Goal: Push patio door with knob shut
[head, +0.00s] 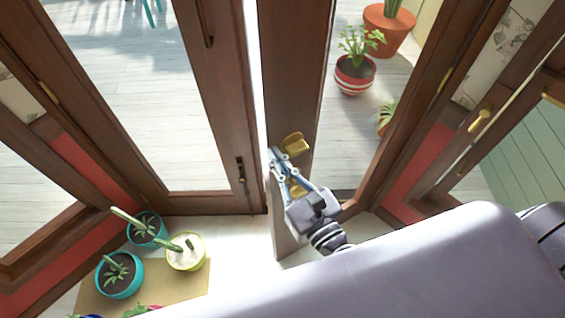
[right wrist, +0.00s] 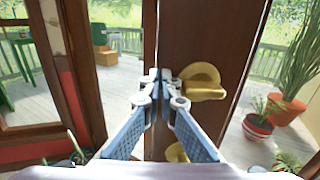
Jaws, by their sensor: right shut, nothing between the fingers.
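The patio door (head: 293,75) is a brown wooden leaf with glass. It stands ajar, its edge inward of the neighbouring leaf, with a bright gap between them. Its brass knob (head: 293,143) sticks out from the wooden stile; the knob (right wrist: 201,82) also shows in the right wrist view. My right gripper (head: 275,154) is shut and empty, its fingertips just left of the knob at the door's edge. In the right wrist view the fingertips (right wrist: 160,82) overlap the stile beside the knob; I cannot tell whether they touch it. My left gripper is out of view.
The neighbouring glazed leaf (head: 218,100) stands at left. Potted cacti (head: 119,274) sit on a tan mat (head: 195,280) on the floor at lower left. A striped pot (head: 355,78) stands outside on the deck. Another window with a brass handle (head: 480,120) is at right.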

